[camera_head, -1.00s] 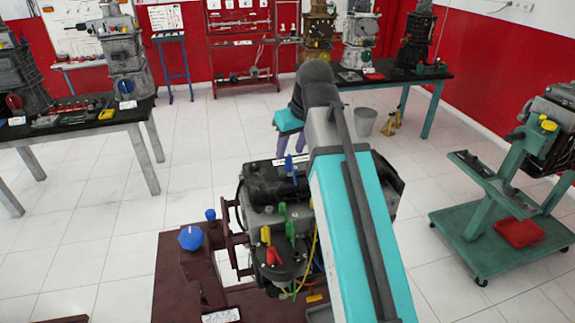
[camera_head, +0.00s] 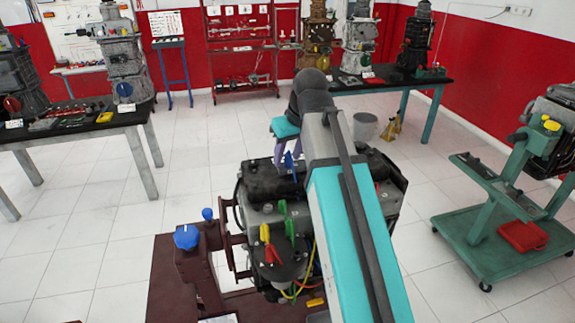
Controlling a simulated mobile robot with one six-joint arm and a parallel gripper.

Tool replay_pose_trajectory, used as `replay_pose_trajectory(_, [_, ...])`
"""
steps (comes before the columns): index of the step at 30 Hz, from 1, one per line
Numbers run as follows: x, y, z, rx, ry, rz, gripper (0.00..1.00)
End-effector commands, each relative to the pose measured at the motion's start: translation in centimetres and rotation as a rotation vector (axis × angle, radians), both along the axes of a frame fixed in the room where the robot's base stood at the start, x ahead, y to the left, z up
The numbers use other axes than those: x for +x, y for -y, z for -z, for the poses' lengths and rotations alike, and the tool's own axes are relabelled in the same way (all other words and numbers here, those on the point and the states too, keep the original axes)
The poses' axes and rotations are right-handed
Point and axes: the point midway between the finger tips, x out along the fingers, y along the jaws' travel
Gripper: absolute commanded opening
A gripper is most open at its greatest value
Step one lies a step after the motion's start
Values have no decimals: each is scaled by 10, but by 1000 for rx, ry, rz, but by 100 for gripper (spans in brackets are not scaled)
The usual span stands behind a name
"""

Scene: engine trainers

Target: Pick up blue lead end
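The blue lead end (camera_head: 289,161) stands up at the top back of the engine (camera_head: 265,190). My gripper (camera_head: 289,163) points down with two purple fingers, one on each side of the blue lead end in the picture. The fingers look apart, with a gap between them. I cannot tell whether they touch the lead end. The lower part of the lead end and the fingertips are small and hard to make out. My arm covers the right part of the engine.
Yellow (camera_head: 265,233), red (camera_head: 271,254) and green (camera_head: 289,227) lead ends stand nearer on the engine. Blue knobs (camera_head: 187,237) sit on the dark red stand (camera_head: 170,285) at left. A teal trolley (camera_head: 470,245) stands right. A grey bucket (camera_head: 365,127) is behind.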

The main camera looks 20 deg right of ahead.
Motion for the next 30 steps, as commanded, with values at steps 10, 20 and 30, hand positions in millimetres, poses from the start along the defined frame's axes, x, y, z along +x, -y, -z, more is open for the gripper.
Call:
replay_pose_trajectory(10, [0, 0, 1, 0, 0, 0, 40])
replay_pose_trajectory(20, [0, -1, 1, 0, 0, -1, 28])
replay_pose_trajectory(30, [0, -1, 1, 1, 0, -1, 0])
